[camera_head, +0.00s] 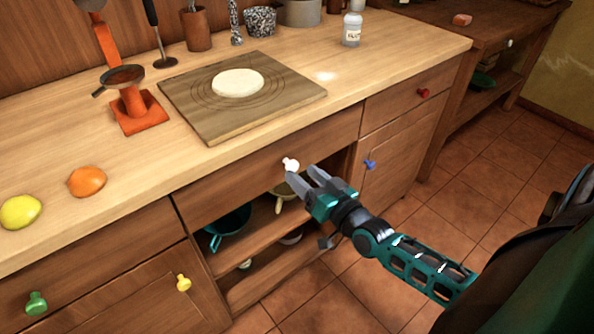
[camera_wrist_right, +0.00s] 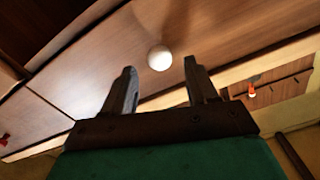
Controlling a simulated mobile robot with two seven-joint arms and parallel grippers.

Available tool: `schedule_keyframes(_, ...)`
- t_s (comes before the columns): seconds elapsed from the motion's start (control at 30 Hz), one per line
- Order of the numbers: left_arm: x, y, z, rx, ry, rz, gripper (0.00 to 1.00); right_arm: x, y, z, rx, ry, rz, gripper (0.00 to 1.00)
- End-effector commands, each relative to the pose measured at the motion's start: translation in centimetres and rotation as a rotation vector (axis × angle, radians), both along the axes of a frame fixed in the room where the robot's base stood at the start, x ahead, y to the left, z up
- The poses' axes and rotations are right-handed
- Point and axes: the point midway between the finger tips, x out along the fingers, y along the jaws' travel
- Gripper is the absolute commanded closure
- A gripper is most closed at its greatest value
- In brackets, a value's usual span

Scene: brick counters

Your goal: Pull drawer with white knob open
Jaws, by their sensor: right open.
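The drawer (camera_head: 235,182) is a wide wooden front just under the countertop, and it looks closed. Its white knob (camera_head: 290,164) sticks out near the front's right part. The knob also shows in the right wrist view (camera_wrist_right: 159,58), ahead of and between the two fingers. My right gripper (camera_head: 304,173) is open and empty, its fingertips close to the knob in the head view. In the right wrist view the fingertips (camera_wrist_right: 158,76) stand on either side of the knob's line, without visible contact. My left gripper is not in view.
Below the drawer is an open shelf with a teal pot (camera_head: 230,226). A blue knob (camera_head: 370,164) and a red knob (camera_head: 423,92) sit to the right. On the counter are a board with dough (camera_head: 238,82), a lemon (camera_head: 21,212) and an orange (camera_head: 87,181).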

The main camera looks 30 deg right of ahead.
Motion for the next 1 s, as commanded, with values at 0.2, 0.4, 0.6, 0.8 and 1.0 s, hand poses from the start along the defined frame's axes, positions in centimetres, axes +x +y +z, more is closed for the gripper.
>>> schedule_keyframes(0.2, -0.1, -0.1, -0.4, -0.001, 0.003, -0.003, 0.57, 2.6, 0.3, 0.0, 0.0, -0.001, 0.001, 0.42)
schedule_keyframes(0.4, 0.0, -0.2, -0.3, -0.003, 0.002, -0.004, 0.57, 3.3, 0.3, 0.0, 0.0, 0.002, 0.001, 0.42)
schedule_keyframes(0.6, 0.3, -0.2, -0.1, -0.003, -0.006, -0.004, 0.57, 3.3, 0.3, 0.0, 0.0, 0.001, 0.0, 0.42)
schedule_keyframes(0.8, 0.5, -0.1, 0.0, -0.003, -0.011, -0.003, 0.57, 3.3, 0.3, 0.0, 0.0, 0.001, 0.0, 0.59)
schedule_keyframes(1.0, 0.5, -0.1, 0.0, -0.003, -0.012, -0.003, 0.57, 3.3, 0.3, 0.0, -0.001, 0.001, 0.0, 0.79)
